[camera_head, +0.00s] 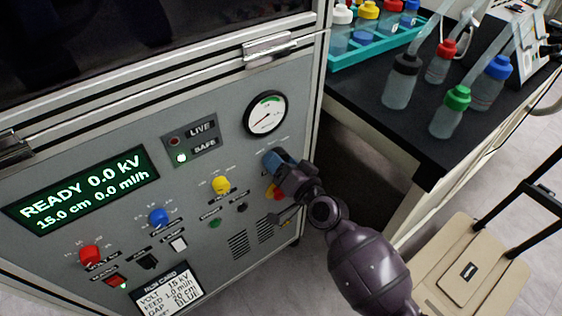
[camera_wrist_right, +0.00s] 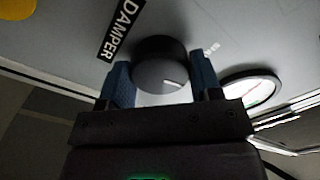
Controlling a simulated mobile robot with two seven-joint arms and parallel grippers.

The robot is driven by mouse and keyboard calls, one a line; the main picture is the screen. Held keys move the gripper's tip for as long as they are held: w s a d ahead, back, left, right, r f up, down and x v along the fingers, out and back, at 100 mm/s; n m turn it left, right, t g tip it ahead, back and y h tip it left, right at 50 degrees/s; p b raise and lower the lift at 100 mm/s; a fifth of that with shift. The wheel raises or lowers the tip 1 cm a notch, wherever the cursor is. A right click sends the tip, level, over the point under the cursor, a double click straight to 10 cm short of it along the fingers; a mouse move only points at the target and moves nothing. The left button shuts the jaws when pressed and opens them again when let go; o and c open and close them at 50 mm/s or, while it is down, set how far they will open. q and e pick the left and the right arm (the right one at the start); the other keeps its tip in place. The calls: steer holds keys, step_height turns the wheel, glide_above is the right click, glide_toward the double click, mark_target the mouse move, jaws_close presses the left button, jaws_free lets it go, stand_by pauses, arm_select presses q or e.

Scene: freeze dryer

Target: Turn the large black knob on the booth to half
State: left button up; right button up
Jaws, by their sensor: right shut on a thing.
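The large black knob (camera_wrist_right: 158,70), beside the word DAMPER, shows in the right wrist view with a short white mark on its face. My right gripper (camera_wrist_right: 162,66) has its two blue fingers on either side of the knob and is shut on it. In the head view my right gripper (camera_head: 274,161) is against the panel of the grey booth (camera_head: 130,145), below the round gauge, and hides the knob there. The half mark cannot be read in either view. My left gripper is not in view.
The panel also bears a yellow knob (camera_head: 221,184), a blue knob (camera_head: 158,217), a red knob (camera_head: 90,255), and a gauge (camera_head: 266,114). A black bench (camera_head: 375,125) with several bottles stands right. A beige cart (camera_head: 468,262) is at lower right.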

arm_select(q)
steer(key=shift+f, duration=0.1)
arm_select(e)
steer(key=shift+m, duration=1.1)
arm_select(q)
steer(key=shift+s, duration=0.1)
arm_select(e)
steer(key=o, duration=0.9)
arm_select(q)
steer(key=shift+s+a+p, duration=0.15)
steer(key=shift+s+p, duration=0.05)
steer(key=shift+p, duration=0.2)
arm_select(e)
steer(key=v, duration=1.1)
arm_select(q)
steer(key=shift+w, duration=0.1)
arm_select(e)
steer(key=shift+w, duration=0.1)
